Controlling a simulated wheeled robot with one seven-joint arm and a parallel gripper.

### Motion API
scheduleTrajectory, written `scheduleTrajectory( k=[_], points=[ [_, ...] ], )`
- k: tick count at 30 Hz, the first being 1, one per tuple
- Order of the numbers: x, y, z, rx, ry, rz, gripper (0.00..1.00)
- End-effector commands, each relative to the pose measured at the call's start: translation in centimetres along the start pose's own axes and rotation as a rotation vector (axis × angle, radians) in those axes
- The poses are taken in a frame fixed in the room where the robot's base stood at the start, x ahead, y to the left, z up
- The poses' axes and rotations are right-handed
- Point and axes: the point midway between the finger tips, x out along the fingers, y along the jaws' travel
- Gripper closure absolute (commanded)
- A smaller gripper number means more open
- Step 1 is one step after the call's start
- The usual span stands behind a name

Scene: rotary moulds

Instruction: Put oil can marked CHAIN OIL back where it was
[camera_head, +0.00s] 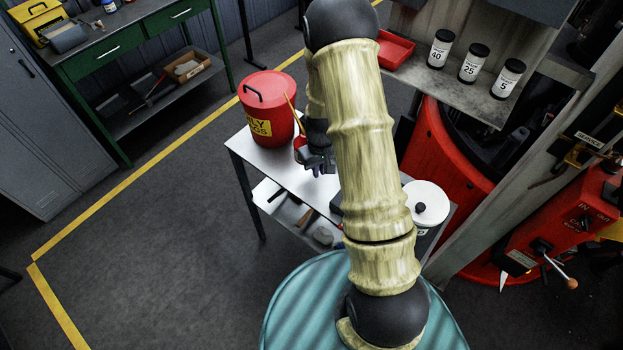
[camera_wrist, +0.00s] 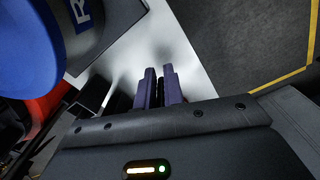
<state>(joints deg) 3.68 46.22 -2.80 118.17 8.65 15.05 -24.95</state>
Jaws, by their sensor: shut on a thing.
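My gripper (camera_head: 318,163) is low over the pale metal table (camera_head: 255,160), left of my forearm in the head view. Beside its fingers is a small red can (camera_head: 299,145) with a thin yellow spout pointing up; its label cannot be read and my arm hides part of it. In the wrist view, my gripper's two purple fingers (camera_wrist: 159,87) are close together with a narrow dark gap. The red can is not clear there, so how they hold it is hard to see.
A red lidded bucket (camera_head: 268,105) stands on the table just left of the gripper. A white-lidded pot (camera_head: 427,203) stands at its right end. A large blue object (camera_wrist: 25,45) is close in the wrist view. Numbered black jars (camera_head: 474,62) stand on a shelf.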

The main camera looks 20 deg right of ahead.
Motion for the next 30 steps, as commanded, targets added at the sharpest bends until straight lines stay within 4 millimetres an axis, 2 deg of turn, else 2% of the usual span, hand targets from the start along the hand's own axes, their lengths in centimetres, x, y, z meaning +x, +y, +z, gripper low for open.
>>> scheduleTrajectory(
  k=[10, 23, 30],
  points=[
    [4.3, 0.1, 0.1, 0.003, 0.000, 0.000, 1.00],
    [5.0, -0.3, -0.1, -0.007, 0.002, 0.000, 1.00],
    [7.0, -0.2, 0.1, -0.004, -0.001, -0.001, 1.00]
  ],
)
